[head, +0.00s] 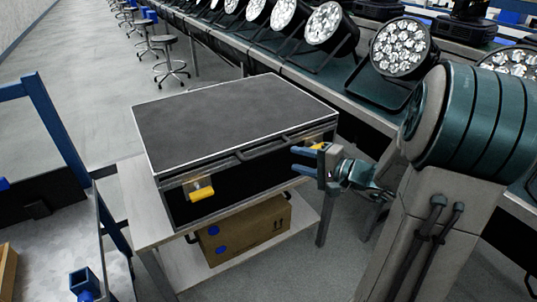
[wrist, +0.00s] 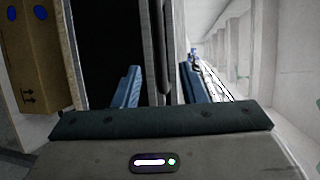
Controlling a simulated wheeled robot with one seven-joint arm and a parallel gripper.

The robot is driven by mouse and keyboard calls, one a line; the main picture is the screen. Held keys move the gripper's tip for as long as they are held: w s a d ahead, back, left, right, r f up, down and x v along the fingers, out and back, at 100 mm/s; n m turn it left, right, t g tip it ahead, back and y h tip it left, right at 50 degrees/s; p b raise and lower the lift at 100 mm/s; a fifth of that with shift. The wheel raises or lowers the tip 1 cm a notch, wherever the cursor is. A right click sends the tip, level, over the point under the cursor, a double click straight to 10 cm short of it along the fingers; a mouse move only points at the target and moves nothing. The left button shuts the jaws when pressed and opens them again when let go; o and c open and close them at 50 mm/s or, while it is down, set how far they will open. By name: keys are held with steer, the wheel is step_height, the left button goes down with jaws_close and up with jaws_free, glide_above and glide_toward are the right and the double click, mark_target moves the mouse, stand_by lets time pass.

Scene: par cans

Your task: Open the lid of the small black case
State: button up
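The black case (head: 235,120) has silver edges and lies flat with its lid shut, in the middle of the head view. Two yellow latches show on its front, the left one (head: 201,190) and the right one (head: 319,146). A dark handle bar runs along the front at lid height; a dark bar also shows in the wrist view (wrist: 163,45). My gripper (head: 293,160) is at the right part of the case's front, just below the right latch. Its two blue fingers are apart with nothing clearly held. In the wrist view the fingers (wrist: 161,82) point at the case front. Contact is unclear.
The case stands on a grey table (head: 150,215) with a cardboard box (head: 245,230) on its lower shelf. A long bench (head: 290,72) with several par cans runs behind on the right. A blue-framed workbench (head: 110,255) stands at the left. Stools stand farther back.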

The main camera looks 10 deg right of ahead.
mark_target(272, 153)
steer(key=b+x, duration=0.1)
steer(key=x, duration=0.9)
steer(key=shift+w+a, duration=0.2)
jaws_close()
